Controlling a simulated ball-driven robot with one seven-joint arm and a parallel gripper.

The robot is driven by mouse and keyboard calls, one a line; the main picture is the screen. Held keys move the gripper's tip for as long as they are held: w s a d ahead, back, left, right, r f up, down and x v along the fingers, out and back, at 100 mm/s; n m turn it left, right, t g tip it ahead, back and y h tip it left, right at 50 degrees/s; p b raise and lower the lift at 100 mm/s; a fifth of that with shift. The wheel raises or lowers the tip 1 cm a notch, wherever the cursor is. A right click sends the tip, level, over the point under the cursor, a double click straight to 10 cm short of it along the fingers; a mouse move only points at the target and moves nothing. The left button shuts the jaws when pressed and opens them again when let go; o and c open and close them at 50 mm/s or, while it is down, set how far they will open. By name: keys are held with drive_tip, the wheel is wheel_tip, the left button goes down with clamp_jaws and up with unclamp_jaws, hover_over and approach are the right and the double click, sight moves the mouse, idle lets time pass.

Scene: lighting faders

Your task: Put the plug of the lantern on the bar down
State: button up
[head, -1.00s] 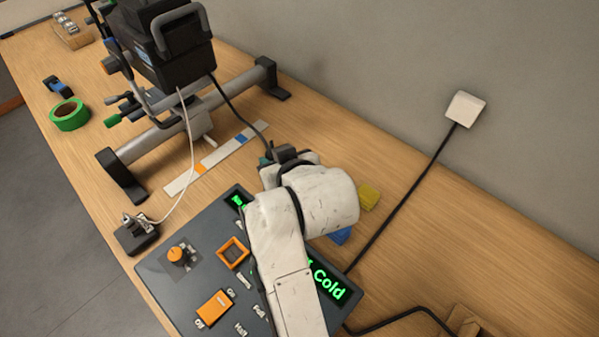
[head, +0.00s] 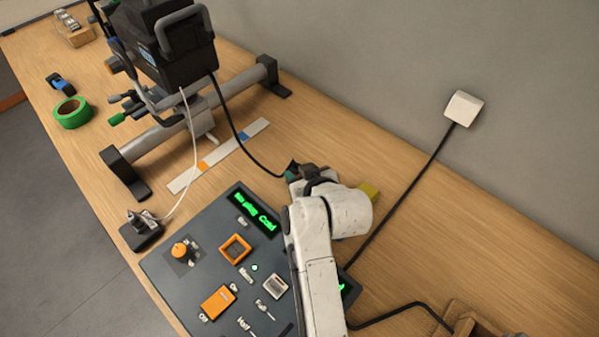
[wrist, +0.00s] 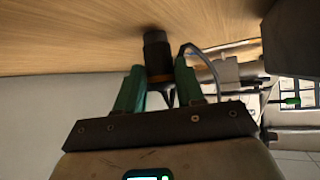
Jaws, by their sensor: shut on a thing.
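The lantern (head: 165,50) is a black box-shaped lamp with a yoke, mounted on a grey bar (head: 190,120) that stands on the table. A black cable runs from the lantern down to my gripper (head: 293,174). In the wrist view my gripper (wrist: 160,92) has green fingers shut on a dark cylindrical plug (wrist: 158,52) with an orange band. The plug is close to the wooden table (wrist: 70,30); I cannot tell whether it touches. In the head view my wrist hides most of the plug.
A dark control panel (head: 190,275) with orange parts and green displays lies in front. A small black socket block (head: 140,234) with a white cable sits left. Green tape (head: 70,113) is far left. A wall box (head: 464,108) has a black cable.

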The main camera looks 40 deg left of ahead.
drive_tip(key=shift+f, duration=0.3)
drive_tip(key=o, duration=1.2)
drive_tip(key=shift+c, duration=0.2)
drive_tip(key=shift+r, duration=0.1)
drive_tip(key=shift+r, duration=0.3)
drive_tip(key=v, duration=1.2)
drive_tip(key=shift+f, duration=0.1)
